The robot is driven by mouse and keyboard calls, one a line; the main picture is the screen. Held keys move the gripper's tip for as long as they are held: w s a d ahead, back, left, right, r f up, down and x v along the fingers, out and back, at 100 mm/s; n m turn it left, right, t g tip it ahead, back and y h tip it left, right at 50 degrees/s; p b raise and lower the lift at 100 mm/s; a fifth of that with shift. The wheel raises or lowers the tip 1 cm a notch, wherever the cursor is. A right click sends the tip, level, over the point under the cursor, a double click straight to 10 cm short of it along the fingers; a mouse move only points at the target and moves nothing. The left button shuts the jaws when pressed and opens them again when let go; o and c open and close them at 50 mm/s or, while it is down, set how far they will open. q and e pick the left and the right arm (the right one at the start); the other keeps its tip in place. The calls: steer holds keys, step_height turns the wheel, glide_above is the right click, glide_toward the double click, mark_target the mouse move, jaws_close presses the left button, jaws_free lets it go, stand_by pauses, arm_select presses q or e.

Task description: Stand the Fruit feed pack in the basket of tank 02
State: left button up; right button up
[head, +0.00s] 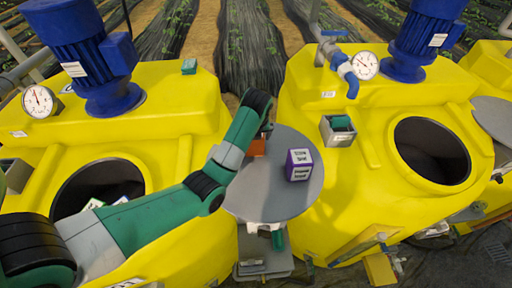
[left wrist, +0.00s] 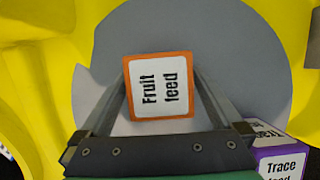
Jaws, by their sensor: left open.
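The Fruit feed pack, an orange box with a white label (left wrist: 160,86), stands on a round grey table. In the left wrist view my left gripper (left wrist: 160,72) is open, with one finger on each side of the pack; I cannot tell whether they touch it. In the head view the pack (head: 257,147) shows as an orange patch, partly hidden by my left gripper (head: 262,133). A small grey basket (head: 338,139) on the right yellow tank (head: 300,150) holds a teal item. The tank labels are too small to read. My right gripper is not in view.
A purple Trace feed pack (head: 299,165) stands on the round table (head: 262,205), right of the orange pack. The left tank has an open hatch with packs inside and a grey basket (head: 17,175). A gauge (head: 365,66) and blue pipe rise behind the right basket.

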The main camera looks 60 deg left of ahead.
arm_select(q)
jaws_close()
stand_by(0.5)
